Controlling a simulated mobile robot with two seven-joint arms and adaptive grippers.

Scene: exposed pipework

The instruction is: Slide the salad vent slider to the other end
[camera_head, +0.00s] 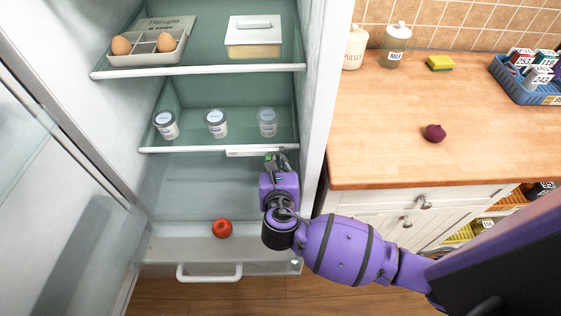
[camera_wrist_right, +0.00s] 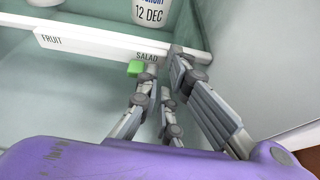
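A small green slider block (camera_wrist_right: 135,68) sits on the white vent strip (camera_wrist_right: 90,46) in the right wrist view. The strip reads FRUIT at its left end and SALAD near its right end, and the block is just below the SALAD word. In the head view the strip (camera_head: 248,153) is on the front edge of the lower shelf. My right gripper (camera_wrist_right: 163,64) has its fingers drawn in, with nothing seen between them. Its tips are just right of the block; contact cannot be told. In the head view the right gripper (camera_head: 276,160) is at the strip's right end. My left gripper is not in view.
White-lidded jars (camera_head: 216,123) stand on the shelf (camera_head: 200,149) above the strip. An egg tray (camera_head: 150,46) and a lidded box (camera_head: 253,37) are higher up. A red tomato (camera_head: 222,228) lies below. The fridge's right wall (camera_head: 318,100) is close to my right gripper.

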